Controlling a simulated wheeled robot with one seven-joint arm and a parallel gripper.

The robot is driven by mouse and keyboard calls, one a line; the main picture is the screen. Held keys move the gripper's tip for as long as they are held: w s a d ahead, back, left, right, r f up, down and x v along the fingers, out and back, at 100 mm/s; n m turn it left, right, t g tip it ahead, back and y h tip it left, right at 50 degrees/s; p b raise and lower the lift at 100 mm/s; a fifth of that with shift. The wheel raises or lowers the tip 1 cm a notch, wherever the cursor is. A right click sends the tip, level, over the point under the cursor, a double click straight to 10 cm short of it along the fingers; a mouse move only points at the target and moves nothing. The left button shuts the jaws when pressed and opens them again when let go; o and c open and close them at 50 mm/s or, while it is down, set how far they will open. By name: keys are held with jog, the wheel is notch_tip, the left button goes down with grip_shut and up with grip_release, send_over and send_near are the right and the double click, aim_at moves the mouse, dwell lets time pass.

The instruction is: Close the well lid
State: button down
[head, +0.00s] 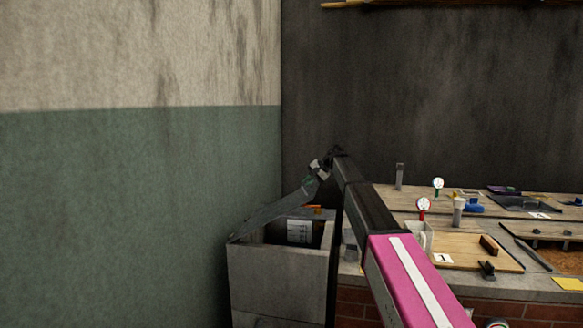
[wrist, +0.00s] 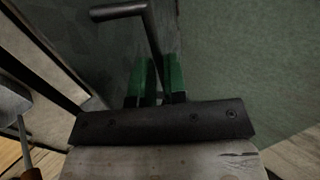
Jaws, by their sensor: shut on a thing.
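The well (head: 275,275) is a grey box at the lower middle of the head view, beside the green wall. Its grey lid (head: 272,212) is tilted open, rising from the box's left edge towards the upper right. The dark opening shows below it. My gripper (head: 318,170) is at the lid's raised end. In the wrist view, the green fingers of my gripper (wrist: 157,78) are closed around the lid's dark bar handle (wrist: 118,11). The exact contact is partly hidden by the fingers.
A counter (head: 545,290) with a brick front stands right of the well. It carries two gauges, a wooden board (head: 470,251) and several small items. The green and white wall (head: 130,190) is close on the left. A dark wall (head: 430,90) is behind.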

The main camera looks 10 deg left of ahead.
jog(key=d+f+y, duration=0.1)
jog(key=d+f, duration=0.2)
jog(key=f, duration=0.4)
jog(key=d+f+y, duration=0.2)
jog(key=d+f, duration=0.1)
jog(key=f, duration=0.4)
jog(key=d+f+y, duration=0.2)
jog(key=f, duration=0.5)
jog(key=shift+s+d, duration=0.35)
jog(key=shift+d, duration=0.05)
jog(key=shift+d+f, duration=0.1)
jog(key=shift+f, duration=0.9)
jog(key=c, duration=1.2)
grip_release()
jog(key=shift+o, duration=0.2)
jog(key=shift+d+r, duration=0.15)
jog(key=shift+r, duration=0.1)
jog(key=v, duration=1)
jog(key=shift+d, duration=0.25)
